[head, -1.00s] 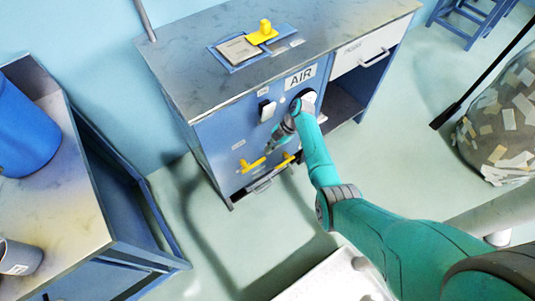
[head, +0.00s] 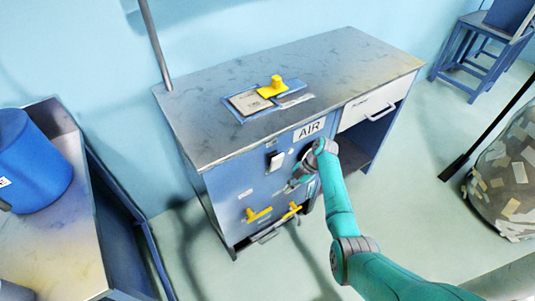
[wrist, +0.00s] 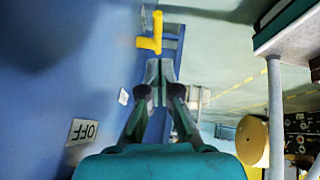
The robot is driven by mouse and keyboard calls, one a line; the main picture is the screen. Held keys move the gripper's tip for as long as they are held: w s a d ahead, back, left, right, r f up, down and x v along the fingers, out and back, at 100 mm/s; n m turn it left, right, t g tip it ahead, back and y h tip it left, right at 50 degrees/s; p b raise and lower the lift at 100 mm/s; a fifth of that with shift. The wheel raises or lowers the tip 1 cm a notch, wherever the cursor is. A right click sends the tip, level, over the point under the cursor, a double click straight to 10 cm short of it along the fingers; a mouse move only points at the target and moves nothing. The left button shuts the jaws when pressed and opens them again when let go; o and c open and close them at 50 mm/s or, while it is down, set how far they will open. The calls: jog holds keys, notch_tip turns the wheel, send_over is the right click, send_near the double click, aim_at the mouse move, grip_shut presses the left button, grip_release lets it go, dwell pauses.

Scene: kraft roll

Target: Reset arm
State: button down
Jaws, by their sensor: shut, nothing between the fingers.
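My gripper (head: 291,188) is in front of the blue cabinet's front panel (head: 234,188), below the AIR label (head: 309,129). In the wrist view my gripper (wrist: 159,70) has its two fingers together with nothing between them. A yellow handle (wrist: 156,33) shows just beyond the fingertips there; I cannot tell the exact gap. In the head view two yellow handles, a left one (head: 258,214) and a right one (head: 291,211), are low on the panel, below my gripper. My arm reaches in from the lower right.
A white drawer (head: 368,106) is at the right. A side table with a blue bin (head: 32,165) stands left. A speckled bulky object (head: 510,180) is at right. An OFF label (wrist: 83,131) is on the panel.

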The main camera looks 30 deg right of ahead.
jog(key=s+a+f+m+t+h, duration=0.3)
jog(key=s+a+f+m, duration=0.3)
jog(key=s+a+f, duration=0.5)
jog(key=s+a+m+t+h, duration=0.1)
jog(key=s+a+m, duration=0.15)
jog(key=s, duration=0.45)
jog(key=s+a+m+t+h, duration=0.2)
jog(key=s+m, duration=0.1)
jog(key=s, duration=0.3)
jog(key=s+a+r+m+t, duration=0.1)
jog(key=s+r+m+t, duration=0.1)
jog(key=s+r, duration=0.4)
jog(key=s+a+r+m+t, duration=0.2)
jog(key=s+r, duration=0.5)
jog(key=r, duration=1)
jog(key=s+a+r+m+t, duration=0.1)
jog(key=s+r+m+t, duration=0.2)
jog(key=s+r, duration=0.4)
notch_tip(320, 180, up, 6)
jog(key=shift+a+f+m, duration=0.2)
jog(key=shift+f+m, duration=0.05)
jog(key=shift+m, duration=0.3)
